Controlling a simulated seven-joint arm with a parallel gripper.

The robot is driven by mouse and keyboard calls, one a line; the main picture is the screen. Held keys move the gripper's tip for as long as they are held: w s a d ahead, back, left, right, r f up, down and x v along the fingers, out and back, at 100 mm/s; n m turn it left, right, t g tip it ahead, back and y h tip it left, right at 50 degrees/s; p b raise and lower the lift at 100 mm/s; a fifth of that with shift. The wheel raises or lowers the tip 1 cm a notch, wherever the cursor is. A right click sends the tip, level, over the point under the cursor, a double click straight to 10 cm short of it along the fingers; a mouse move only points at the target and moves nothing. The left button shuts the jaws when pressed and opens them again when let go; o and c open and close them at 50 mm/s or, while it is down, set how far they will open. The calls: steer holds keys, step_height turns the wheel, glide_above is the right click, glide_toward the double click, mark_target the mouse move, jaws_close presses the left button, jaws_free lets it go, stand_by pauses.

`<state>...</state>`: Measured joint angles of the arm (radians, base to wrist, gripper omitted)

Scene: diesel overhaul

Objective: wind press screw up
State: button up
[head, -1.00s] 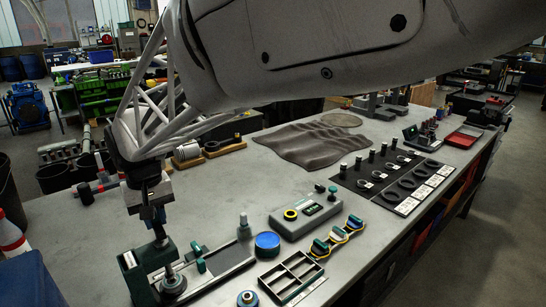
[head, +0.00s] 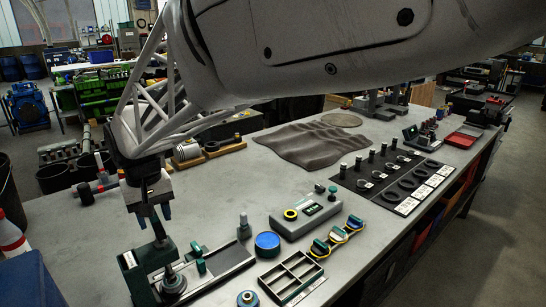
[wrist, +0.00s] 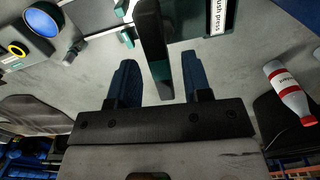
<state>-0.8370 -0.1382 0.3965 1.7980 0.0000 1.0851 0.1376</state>
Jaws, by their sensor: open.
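The press (head: 140,277) is a dark green frame at the near left of the bench, with a round metal piece (head: 173,281) at its front. A dark upright post (head: 157,232) rises from it, apparently the screw end. My gripper (head: 154,214) points down just above the press, open, with its blue fingers apart. In the wrist view, a dark bar with a green patch (wrist: 152,45) extends between the open fingers (wrist: 160,85), with gaps visible on both sides. A label ending in "ush press" (wrist: 217,14) lies beyond. The screw thread is not clear.
A blue round tin (head: 267,244), a divided tray (head: 291,276) and a grey-green device with a yellow ring (head: 306,214) stand right of the press. A red-and-white bottle (head: 11,234) and blue bin (head: 32,281) are at left.

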steer(key=shift+r, duration=2.45)
steer(key=shift+r, duration=0.1)
steer(key=shift+r, duration=1.85)
steer(key=shift+d, duration=0.1)
